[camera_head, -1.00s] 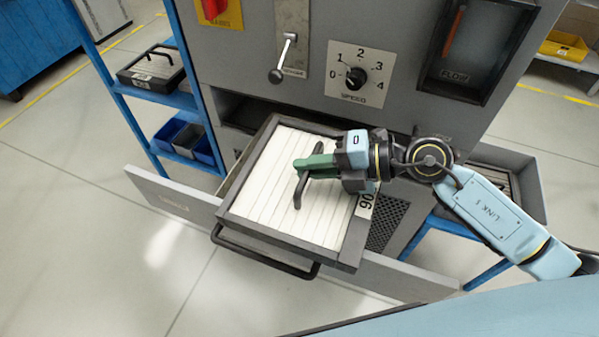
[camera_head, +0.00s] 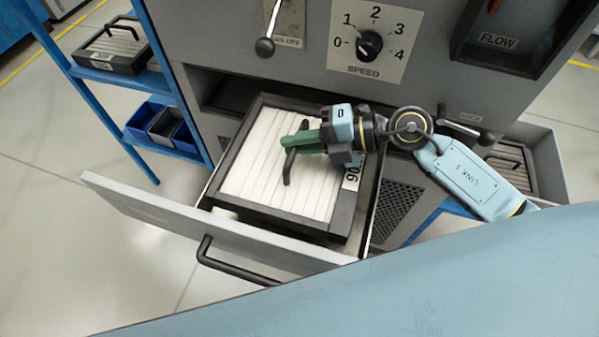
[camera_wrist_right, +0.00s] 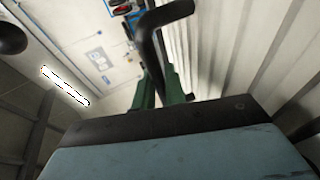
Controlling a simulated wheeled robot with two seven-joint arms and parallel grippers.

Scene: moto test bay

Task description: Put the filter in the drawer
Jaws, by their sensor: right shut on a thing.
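The filter (camera_head: 262,165) is a white pleated panel in a black frame with a dark bar handle and a tag partly reading "90". It lies roughly level within the outline of the open drawer (camera_head: 180,215). Whether it rests on the drawer floor or hangs just above cannot be told. My right gripper (camera_head: 290,145) has green fingers shut on the filter's handle. In the right wrist view the dark handle (camera_wrist_right: 153,45) passes between the green fingers (camera_wrist_right: 160,88), with white pleats beside it. My left gripper is out of view.
The grey cabinet has a speed dial (camera_head: 369,44) and a lever (camera_head: 265,47) above the drawer opening. A blue rack at left holds another filter (camera_head: 110,47) and blue bins (camera_head: 150,122). A grey tray (camera_head: 548,165) with another filter stands at right.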

